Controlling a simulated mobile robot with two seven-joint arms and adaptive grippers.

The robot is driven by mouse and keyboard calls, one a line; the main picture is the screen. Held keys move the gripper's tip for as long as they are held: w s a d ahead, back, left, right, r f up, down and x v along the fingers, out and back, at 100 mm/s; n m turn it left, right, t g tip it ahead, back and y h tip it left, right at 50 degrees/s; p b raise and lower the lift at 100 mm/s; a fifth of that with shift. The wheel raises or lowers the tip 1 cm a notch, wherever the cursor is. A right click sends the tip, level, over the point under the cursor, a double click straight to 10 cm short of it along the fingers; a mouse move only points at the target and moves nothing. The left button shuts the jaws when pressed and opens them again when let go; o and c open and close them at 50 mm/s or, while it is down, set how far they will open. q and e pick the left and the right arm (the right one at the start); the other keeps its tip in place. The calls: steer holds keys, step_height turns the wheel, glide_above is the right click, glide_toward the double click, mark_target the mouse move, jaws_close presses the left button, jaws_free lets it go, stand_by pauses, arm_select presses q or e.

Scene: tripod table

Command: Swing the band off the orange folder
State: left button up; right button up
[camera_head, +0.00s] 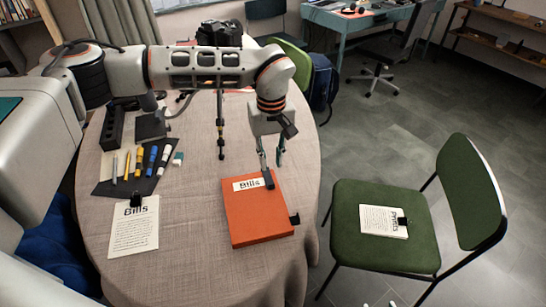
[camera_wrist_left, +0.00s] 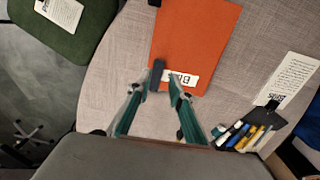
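The orange folder (camera_head: 258,218) lies on the round table with a white "Bills" label (camera_head: 249,183) near its far edge; it also shows in the left wrist view (camera_wrist_left: 195,40). A short dark band (camera_head: 269,179) lies at that far edge, just right of the label; it shows in the left wrist view (camera_wrist_left: 157,73) too. My left gripper (camera_head: 271,160) points down over this edge, its fingers apart and empty. In the left wrist view, the band appears between the fingertips (camera_wrist_left: 156,84); contact cannot be told. My right gripper is not in view.
A black clip (camera_head: 295,219) sits on the folder's right edge. A clipped "Bills" sheet (camera_head: 134,228) and a dark mat with several pens (camera_head: 108,183) lie to the left. A thin tripod (camera_head: 221,130) stands behind. A green chair (camera_head: 372,250) holds papers (camera_head: 379,221). The table front is clear.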

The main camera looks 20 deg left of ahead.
arm_select(q)
steer(key=shift+s+f+b, duration=0.1)
steer(key=shift+f+b, duration=1.05)
steer(key=shift+f, duration=0.65)
steer(key=shift+f+b, duration=0.5)
steer(key=shift+f, duration=0.3)
steer(key=shift+f+b, duration=0.35)
steer(key=shift+f, duration=1.45)
steer(key=shift+c, duration=0.4)
steer(key=shift+c, duration=1.4)
